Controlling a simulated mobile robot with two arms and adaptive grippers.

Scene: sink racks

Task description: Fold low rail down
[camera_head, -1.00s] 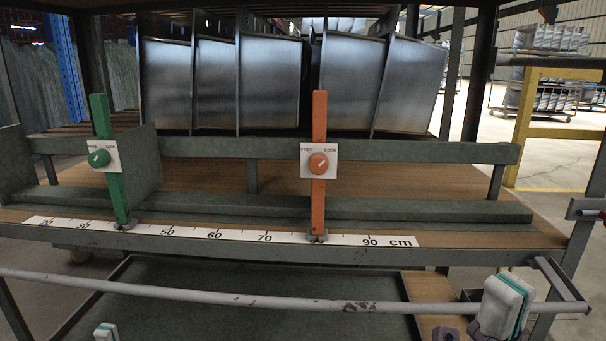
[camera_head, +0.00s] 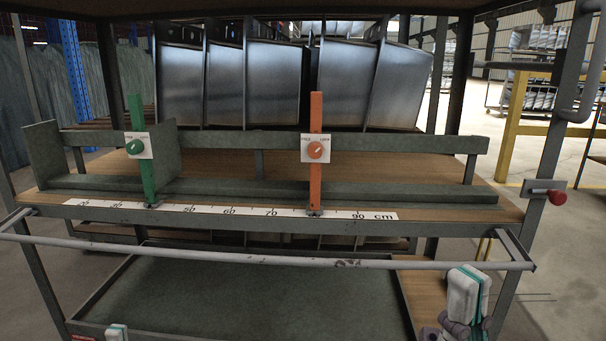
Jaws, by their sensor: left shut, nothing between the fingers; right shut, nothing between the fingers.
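The low rail (camera_head: 270,257) is a pale grey worn bar running across the front of the rack, just below the ruler shelf edge. Short end arms, one at the right (camera_head: 515,246), join it to the rack posts, and it stands out in front of the lower tray. My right gripper (camera_head: 467,294), white and teal, is shut and empty at the lower right, below the rail and apart from it in the picture. My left gripper (camera_head: 117,331) is shut at the bottom edge, lower left, mostly cut off, also below the rail.
A dark green tray (camera_head: 250,285) lies below the rail. Above are a green upright (camera_head: 147,178) and an orange upright (camera_head: 316,190), each with a FREE/LOCK knob, and a ruler strip (camera_head: 235,210). A red knob (camera_head: 557,197) sits on the right post. Metal panels (camera_head: 272,85) stand behind.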

